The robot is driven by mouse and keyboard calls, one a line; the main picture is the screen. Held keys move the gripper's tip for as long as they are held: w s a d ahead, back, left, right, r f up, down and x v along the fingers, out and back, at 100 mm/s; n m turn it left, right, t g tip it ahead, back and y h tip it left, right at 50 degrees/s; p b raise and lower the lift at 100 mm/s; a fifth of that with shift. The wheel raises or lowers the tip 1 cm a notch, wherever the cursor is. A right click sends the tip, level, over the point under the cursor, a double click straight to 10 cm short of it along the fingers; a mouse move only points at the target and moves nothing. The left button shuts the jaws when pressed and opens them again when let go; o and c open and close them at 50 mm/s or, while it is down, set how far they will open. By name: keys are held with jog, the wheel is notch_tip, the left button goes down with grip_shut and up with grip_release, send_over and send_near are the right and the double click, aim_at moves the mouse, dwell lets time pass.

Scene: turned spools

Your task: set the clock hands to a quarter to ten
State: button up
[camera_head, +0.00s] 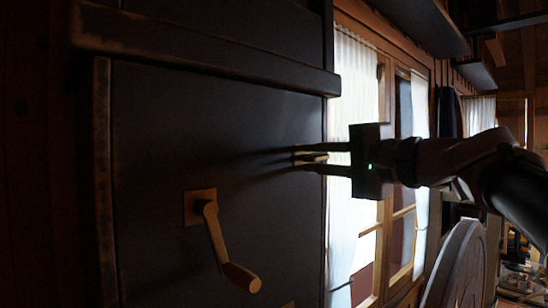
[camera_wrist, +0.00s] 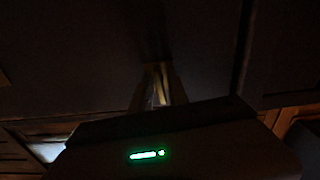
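No clock face or clock hands can be made out in either view. A large dark panel (camera_head: 150,130) fills the left of the head view. A brass crank (camera_head: 217,235) with a wooden knob sits on a square plate on this panel. My gripper (camera_head: 308,157) is at the panel's right part, up and right of the crank and apart from it. Brass-coloured pieces show at its fingertips, but I cannot tell whether they are finger pads or a held part. In the wrist view the fingers (camera_wrist: 158,75) point at a dark surface and sit close together, in deep shadow.
A wooden ledge (camera_head: 200,50) crosses the top of the panel. A bright curtained window (camera_head: 352,90) stands behind my gripper. A grey round disc (camera_head: 462,265) stands at lower right. The panel around the crank is clear. The whole scene is dim.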

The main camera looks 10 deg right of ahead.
grip_shut()
jog(key=shift+m, duration=0.4)
jog(key=m+p, duration=0.1)
jog(key=m, duration=0.3)
jog(key=shift+r+p, duration=0.1)
jog(key=shift+p, duration=0.25)
jog(key=m+p, duration=0.2)
jog(key=m, duration=0.2)
jog(key=shift+m, duration=0.3)
jog(key=m+p, duration=0.3)
jog(key=m, duration=0.2)
jog(key=shift+p, duration=0.3)
jog(key=shift+m+p, duration=1.3)
jog(key=shift+m, duration=0.7)
